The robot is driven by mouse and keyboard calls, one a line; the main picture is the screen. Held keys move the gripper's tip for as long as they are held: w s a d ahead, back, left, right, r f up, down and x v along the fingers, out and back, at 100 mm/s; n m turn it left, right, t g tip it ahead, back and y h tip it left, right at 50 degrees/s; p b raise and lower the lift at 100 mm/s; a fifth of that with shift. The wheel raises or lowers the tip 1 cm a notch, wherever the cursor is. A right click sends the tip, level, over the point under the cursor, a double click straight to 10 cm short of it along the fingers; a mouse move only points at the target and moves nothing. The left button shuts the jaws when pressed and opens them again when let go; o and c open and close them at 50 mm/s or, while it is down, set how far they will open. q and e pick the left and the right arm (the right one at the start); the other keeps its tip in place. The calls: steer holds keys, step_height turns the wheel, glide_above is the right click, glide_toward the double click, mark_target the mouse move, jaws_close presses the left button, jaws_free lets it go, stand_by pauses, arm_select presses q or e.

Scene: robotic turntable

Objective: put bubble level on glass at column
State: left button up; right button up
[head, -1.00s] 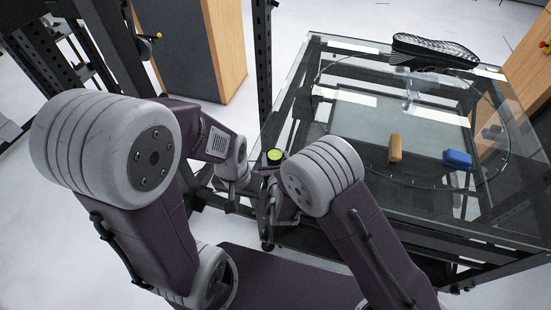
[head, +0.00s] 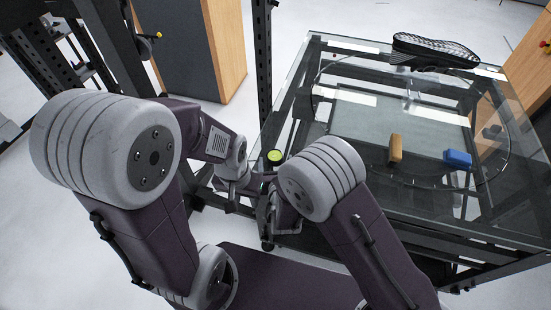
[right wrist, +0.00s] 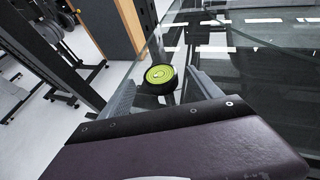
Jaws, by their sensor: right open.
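The bubble level (head: 275,157) is a small black disc with a yellow-green top. It lies face up at the near left edge of the glass (head: 350,220), close to the foot of the black column (head: 263,70). The right wrist view also shows the level (right wrist: 160,75). My right gripper (right wrist: 163,92) is open, its two fingers on either side of the level; I cannot tell whether they touch it. In the head view my right gripper (head: 270,180) is partly hidden by its arm. My left gripper (head: 230,203) is left of and below it, its jaws unclear.
On the glass lie a wooden block (head: 395,149), a blue block (head: 457,159) and a black shoe sole (head: 434,50) at the far edge. A wooden cabinet (head: 225,45) stands behind left. Both my wrists are close together near the glass edge.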

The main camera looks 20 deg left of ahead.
steer(key=v, duration=0.5)
